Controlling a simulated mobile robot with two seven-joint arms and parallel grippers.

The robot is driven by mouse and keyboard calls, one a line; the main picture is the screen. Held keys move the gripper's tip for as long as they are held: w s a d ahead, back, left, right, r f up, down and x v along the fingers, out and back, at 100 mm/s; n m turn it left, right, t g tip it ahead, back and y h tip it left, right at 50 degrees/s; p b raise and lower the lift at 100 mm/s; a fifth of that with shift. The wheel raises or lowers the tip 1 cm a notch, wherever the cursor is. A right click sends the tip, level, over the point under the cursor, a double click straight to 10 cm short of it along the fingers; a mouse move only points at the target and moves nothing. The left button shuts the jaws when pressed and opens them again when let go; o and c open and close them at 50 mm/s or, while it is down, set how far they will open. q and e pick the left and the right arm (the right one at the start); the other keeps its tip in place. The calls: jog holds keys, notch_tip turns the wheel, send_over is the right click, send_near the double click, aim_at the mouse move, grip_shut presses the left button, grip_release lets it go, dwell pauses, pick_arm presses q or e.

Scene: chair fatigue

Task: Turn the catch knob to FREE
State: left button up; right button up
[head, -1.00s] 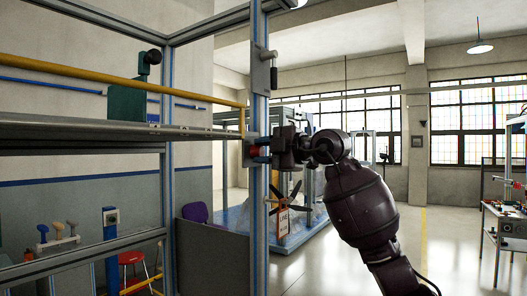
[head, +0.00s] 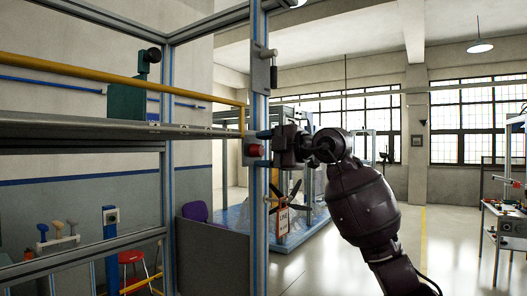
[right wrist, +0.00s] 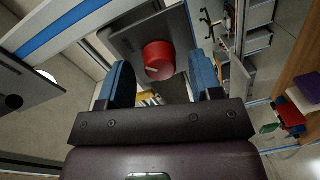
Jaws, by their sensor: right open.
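A round red knob (head: 254,150) sits on a dark plate on the upright post of the frame. It also shows in the right wrist view (right wrist: 159,62), standing out from its grey plate. My right gripper (head: 263,148) is at the post, just to the right of the knob in the head view. Its blue fingers are open, one to each side of the knob in the right wrist view, with gaps on both sides. I cannot tell how far the fingertips reach along the knob. No FREE marking is readable. My left gripper is not in view.
The aluminium post (head: 259,220) and a yellow rail (head: 130,76) stand close to my right gripper. A red stool (head: 131,257) is at lower left. Open floor (head: 440,230) lies to the right.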

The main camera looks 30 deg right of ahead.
jog(key=b+v, duration=0.2)
jog(key=v, duration=0.8)
jog(key=shift+s, duration=0.25)
